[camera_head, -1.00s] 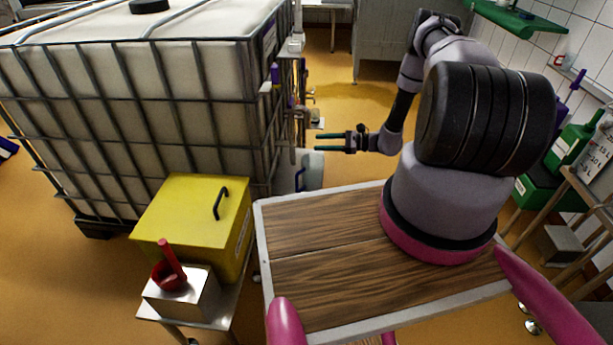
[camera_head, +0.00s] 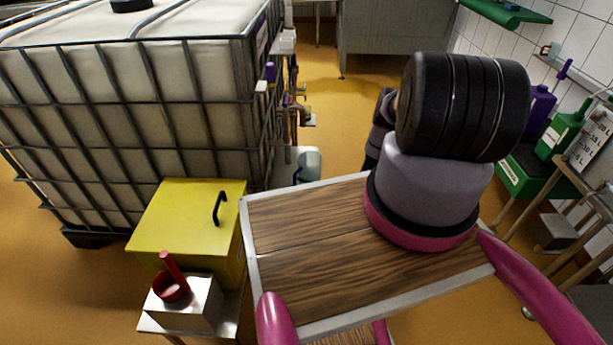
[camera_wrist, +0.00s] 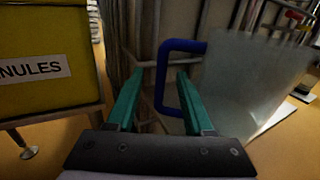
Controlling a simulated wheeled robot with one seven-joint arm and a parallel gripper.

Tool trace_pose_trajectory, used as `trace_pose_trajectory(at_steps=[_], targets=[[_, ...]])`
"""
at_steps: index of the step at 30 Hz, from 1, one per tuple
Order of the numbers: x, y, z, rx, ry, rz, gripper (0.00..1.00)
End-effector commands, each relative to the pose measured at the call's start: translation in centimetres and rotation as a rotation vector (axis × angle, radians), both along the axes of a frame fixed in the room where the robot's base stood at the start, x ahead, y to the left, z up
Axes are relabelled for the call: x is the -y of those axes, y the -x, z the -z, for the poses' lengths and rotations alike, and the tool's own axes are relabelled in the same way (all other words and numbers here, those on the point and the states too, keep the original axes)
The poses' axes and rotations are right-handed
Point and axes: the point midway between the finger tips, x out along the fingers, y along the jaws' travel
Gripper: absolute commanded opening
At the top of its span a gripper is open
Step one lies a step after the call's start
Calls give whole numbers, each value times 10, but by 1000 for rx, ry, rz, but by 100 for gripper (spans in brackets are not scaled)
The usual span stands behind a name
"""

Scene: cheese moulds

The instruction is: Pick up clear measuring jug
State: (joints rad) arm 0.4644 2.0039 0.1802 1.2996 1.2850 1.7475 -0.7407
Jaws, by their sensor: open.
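The clear measuring jug (camera_wrist: 258,85) fills the right of the wrist view, with a blue handle (camera_wrist: 160,78) on its left side. My gripper (camera_wrist: 160,74) is open and empty. The handle's upright bar appears between the two green fingers, and the right finger overlaps the handle's lower part. I cannot tell how far beyond the fingertips the handle is. In the head view the jug (camera_head: 309,163) stands low beside the caged tank, just past my wooden deck. My gripper is hidden there behind my own arm.
The caged white tank (camera_head: 140,110) stands close on the left. A yellow box (camera_head: 188,222) with a black handle is nearer, also at the left of the wrist view (camera_wrist: 45,65). A red scoop (camera_head: 172,283) lies on a metal block. Shelves with green containers (camera_head: 565,130) line the right wall.

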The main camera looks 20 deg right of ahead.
Motion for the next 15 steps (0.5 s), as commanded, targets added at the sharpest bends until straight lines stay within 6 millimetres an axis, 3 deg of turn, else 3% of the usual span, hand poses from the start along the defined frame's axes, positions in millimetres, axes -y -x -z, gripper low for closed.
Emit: trace_pose_trajectory(at_steps=[15], targets=[[-40,-40,-4,0,1,-2,52]])
